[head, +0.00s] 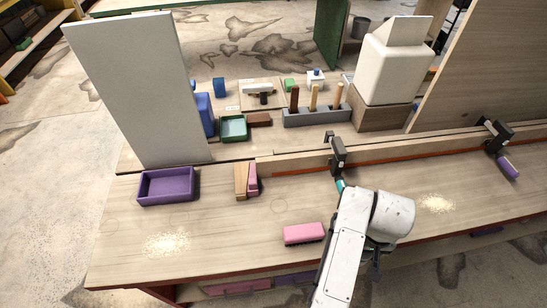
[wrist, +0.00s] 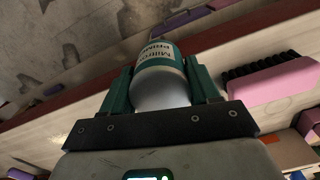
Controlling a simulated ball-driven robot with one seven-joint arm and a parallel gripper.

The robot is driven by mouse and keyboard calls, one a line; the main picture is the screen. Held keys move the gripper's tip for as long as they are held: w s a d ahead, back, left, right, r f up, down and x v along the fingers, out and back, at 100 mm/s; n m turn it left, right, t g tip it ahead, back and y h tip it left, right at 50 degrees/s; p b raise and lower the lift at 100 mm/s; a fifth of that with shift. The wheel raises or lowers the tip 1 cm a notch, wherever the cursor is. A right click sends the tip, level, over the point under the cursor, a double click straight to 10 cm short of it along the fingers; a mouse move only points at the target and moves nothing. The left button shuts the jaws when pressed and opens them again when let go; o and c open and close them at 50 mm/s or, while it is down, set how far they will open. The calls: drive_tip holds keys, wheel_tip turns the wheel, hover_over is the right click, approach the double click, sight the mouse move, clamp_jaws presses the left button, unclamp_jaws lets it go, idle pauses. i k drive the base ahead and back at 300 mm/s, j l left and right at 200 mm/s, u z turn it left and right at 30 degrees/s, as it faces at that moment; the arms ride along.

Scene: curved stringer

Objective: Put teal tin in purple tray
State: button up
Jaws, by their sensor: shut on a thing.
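The teal tin (wrist: 158,52) with a white printed label sits between the fingers of my gripper (wrist: 161,80) in the wrist view. My gripper is shut on it. In the head view my white arm hides most of the gripper; a small teal patch shows at its far end, and I cannot tell whether it is tin or finger. The purple tray (head: 168,201) lies on the left part of the bench in the head view, empty, well to the left of my arm.
A pink brush (head: 303,233) lies left of my arm, and also shows in the wrist view (wrist: 270,82). Wooden and pink blocks (head: 246,180) lie right of the tray. A tall white panel (head: 140,90) stands behind the tray. A black clamp (head: 338,155) grips the curved strip (head: 290,163).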

sight(160, 189)
drive_tip(key=k+u, duration=0.15)
drive_tip(key=u, duration=0.7)
